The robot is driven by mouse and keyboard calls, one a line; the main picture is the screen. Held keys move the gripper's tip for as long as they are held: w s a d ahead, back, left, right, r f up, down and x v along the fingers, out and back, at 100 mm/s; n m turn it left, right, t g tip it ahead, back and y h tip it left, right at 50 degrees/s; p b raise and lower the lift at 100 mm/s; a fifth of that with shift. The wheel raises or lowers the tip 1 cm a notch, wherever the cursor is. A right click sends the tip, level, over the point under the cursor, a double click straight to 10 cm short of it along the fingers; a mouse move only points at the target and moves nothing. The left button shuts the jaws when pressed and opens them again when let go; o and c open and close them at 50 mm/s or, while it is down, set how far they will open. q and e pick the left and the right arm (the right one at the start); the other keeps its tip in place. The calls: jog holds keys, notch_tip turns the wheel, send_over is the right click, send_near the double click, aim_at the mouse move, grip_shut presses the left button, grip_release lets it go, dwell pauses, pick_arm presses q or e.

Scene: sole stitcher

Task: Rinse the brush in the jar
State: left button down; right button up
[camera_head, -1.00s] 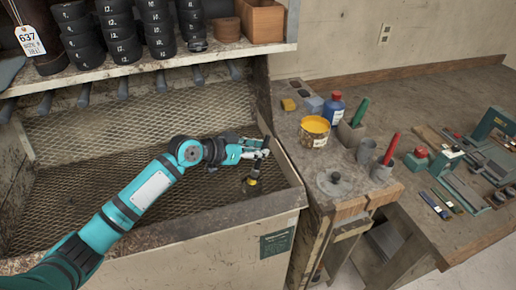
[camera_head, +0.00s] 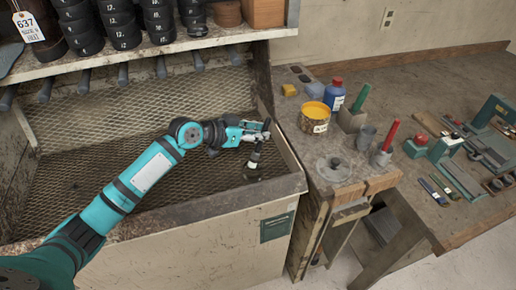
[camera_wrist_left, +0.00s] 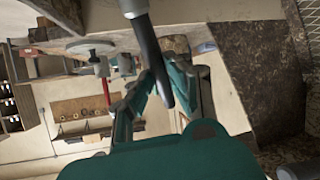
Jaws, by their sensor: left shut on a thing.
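My left gripper (camera_head: 266,130) is shut on a dark-handled brush (camera_head: 253,168) and holds it over the mesh-lined bin. The brush hangs down, slightly tilted, its head low near the bin's right wall. In the left wrist view the brush handle (camera_wrist_left: 150,50) runs between the fingers of the left gripper (camera_wrist_left: 158,88). No vessel is clearly the jar: a yellow-topped labelled pot (camera_head: 314,119) and a grey cup (camera_head: 366,137) stand on the bench to the right, apart from the brush. My right gripper is not in view.
A blue bottle with a red cap (camera_head: 335,93), a holder with a green handle (camera_head: 357,98), a cup with a red handle (camera_head: 381,157) and a round metal disc (camera_head: 333,169) crowd the bench. The bin's raised rim (camera_head: 287,165) lies between brush and bench.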

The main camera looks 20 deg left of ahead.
pick_arm(q)
jog(key=shift+r+p, duration=2.6)
jog(key=shift+r, duration=1.3)
jog(key=shift+r+p, duration=0.1)
jog(key=shift+p, duration=0.2)
notch_tip(320, 180, up, 4)
jog(key=p, duration=0.3)
jog(key=shift+s, duration=0.1)
